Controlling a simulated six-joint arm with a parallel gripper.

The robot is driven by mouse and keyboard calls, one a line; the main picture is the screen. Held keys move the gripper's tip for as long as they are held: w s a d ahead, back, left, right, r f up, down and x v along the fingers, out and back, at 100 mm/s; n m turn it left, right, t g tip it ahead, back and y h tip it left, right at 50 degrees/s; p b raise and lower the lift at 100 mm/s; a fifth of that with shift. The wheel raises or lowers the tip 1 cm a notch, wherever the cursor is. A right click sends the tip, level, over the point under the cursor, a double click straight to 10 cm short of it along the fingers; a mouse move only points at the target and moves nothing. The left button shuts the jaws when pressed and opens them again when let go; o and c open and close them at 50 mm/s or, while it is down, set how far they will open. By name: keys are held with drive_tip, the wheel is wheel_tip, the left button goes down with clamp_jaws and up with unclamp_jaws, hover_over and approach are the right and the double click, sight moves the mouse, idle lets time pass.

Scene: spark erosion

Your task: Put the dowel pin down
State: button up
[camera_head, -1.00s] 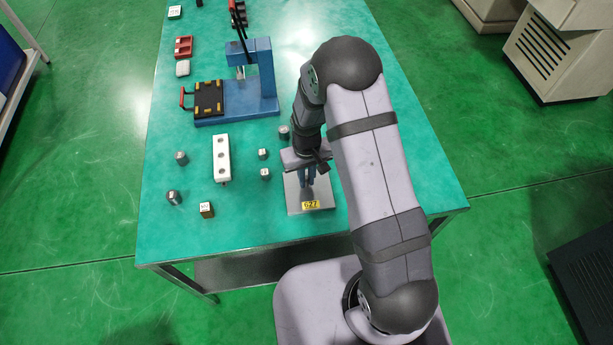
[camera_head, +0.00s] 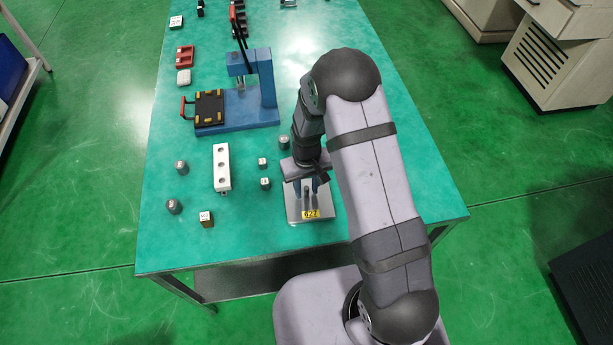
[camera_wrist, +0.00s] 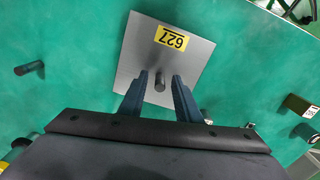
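The dowel pin (camera_wrist: 160,81) is a small grey cylinder. It stands upright on a square grey plate (camera_wrist: 186,62) with a yellow 627 label, and the plate also shows in the head view (camera_head: 296,207). My gripper (camera_wrist: 160,77) points down over the plate with its two blue fingers spread. One finger is on each side of the pin, with a visible gap on both sides. In the head view my gripper (camera_head: 307,189) is low over the plate, and the pin shows dark between the fingers.
Left of the plate are a white block with holes (camera_head: 222,168), small blocks and grey cylinders. A blue press-like fixture (camera_head: 262,88) stands behind. Another dark cylinder (camera_wrist: 30,68) is left of the plate in the wrist view. The table's front edge is close to the plate.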

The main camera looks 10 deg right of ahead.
sight(307, 188)
wheel_tip(307, 188, up, 12)
drive_tip(key=b, duration=0.3)
idle(0.3)
drive_tip(key=s+d+r+m, duration=0.1)
drive_tip(key=s+d, duration=0.1)
drive_tip(key=s, duration=0.7)
drive_tip(key=s+d+r, duration=0.2)
drive_tip(key=s+d, duration=0.1)
drive_tip(key=s, duration=0.5)
drive_tip(key=shift+s+d+m, duration=0.15)
drive_tip(key=shift+s+m, duration=0.2)
drive_tip(key=shift+m, duration=0.05)
drive_tip(key=shift+o, duration=0.6)
